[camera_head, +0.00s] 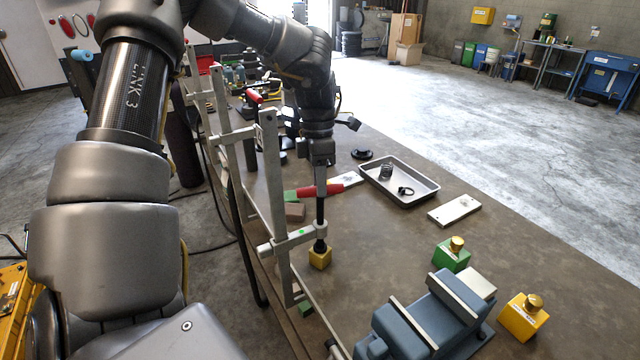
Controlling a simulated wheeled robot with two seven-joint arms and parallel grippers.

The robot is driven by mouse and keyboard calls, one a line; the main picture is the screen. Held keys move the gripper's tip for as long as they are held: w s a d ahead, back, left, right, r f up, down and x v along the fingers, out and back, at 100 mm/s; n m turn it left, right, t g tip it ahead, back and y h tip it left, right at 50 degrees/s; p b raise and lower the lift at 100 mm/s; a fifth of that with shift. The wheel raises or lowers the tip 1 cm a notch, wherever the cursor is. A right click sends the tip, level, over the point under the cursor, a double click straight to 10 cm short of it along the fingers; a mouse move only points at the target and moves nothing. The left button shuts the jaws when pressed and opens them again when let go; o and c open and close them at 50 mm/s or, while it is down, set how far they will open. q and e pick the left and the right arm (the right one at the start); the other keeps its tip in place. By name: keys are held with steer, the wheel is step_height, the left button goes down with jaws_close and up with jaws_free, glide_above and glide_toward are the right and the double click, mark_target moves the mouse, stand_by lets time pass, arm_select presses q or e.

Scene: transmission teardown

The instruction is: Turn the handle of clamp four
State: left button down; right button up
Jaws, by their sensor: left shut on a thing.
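A grey steel bar clamp (277,190) stands at the near-left table edge, with a green dot on its sliding arm (294,239). Its dark screw and handle (320,213) stand upright, the foot meeting a yellow block (320,259) on the table. My left gripper (320,184) comes down from above and is shut on the top of this handle, its fingers partly hiding it. Other similar bar clamps (226,130) stand farther along the same edge. I cannot read any clamp number. My right gripper is not in view.
A red-handled tool (334,188) lies behind the handle. A grey tray (428,194) with small parts and a pale plate (454,210) lie to the right. A blue-grey vise (420,315), a green block (451,257) and a yellow block (523,320) stand at front right.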

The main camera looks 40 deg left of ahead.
arm_select(q)
steer(key=shift+m, duration=0.5)
steer(key=c, duration=1.3)
jaws_free()
steer(key=r, duration=0.3)
steer(key=w+a+r+p, duration=0.1)
steer(key=r, duration=0.6)
steer(key=shift+w+a+r, duration=0.15)
steer(key=shift+a+r, duration=0.15)
steer(key=shift+a, duration=0.05)
